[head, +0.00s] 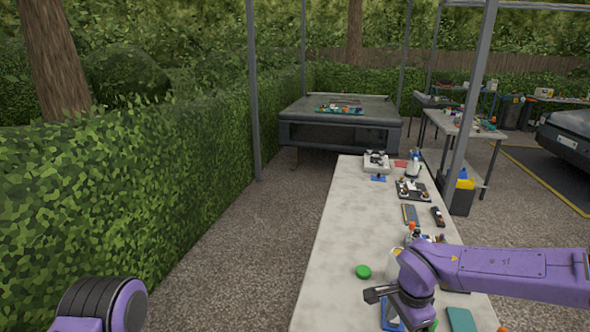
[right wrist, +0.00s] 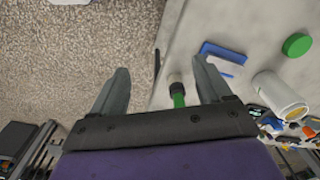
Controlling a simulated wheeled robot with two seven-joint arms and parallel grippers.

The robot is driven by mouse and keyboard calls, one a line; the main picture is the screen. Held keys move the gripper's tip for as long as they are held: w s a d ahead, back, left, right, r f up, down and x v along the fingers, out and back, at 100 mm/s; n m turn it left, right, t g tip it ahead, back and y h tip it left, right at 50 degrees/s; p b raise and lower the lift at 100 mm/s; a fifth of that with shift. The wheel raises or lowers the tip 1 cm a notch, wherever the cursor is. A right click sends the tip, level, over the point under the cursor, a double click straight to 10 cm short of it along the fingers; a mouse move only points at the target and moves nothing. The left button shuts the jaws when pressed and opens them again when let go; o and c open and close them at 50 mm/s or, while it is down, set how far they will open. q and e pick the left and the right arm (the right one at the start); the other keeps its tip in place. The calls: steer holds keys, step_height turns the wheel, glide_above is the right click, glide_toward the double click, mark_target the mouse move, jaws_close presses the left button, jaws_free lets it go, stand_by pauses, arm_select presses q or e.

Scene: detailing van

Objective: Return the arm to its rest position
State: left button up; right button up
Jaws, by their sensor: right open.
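My right arm (head: 520,271) is purple and reaches in from the right over the long pale table in the head view. Its right gripper (right wrist: 160,66) is open, with two grey fingers apart and nothing held between them. In the head view the gripper is small and partly hidden by the wrist. A green-handled tool with a dark and pale end (right wrist: 177,93) shows below the gap, near the right finger. At the lower left of the head view is a purple and black part of my left arm (head: 105,305); its gripper is out of view.
On the pale table (head: 335,235) are a green disc (head: 363,271), a white tub (right wrist: 280,96), a blue and white block (right wrist: 222,58), a teal item (head: 461,319) and several small items. A hedge (head: 150,170) stands left; gravel (head: 250,235) lies between.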

steer(key=s+d+f+t+h, duration=0.2)
steer(key=s+f, duration=0.1)
steer(key=f, duration=0.4)
steer(key=s+d+f+t+h, duration=0.2)
steer(key=f+t+h, duration=0.1)
steer(key=f, duration=0.4)
steer(key=s+d+f+n+g+y, duration=0.1)
steer(key=s+f+n, duration=0.3)
steer(key=s, duration=0.6)
steer(key=s+d+f+n+g, duration=0.1)
steer(key=s+f+n, duration=0.3)
steer(key=s, duration=0.7)
steer(key=shift+s+d+f+n+y, duration=0.3)
steer(key=shift+d+f+y, duration=0.15)
steer(key=shift+f, duration=0.1)
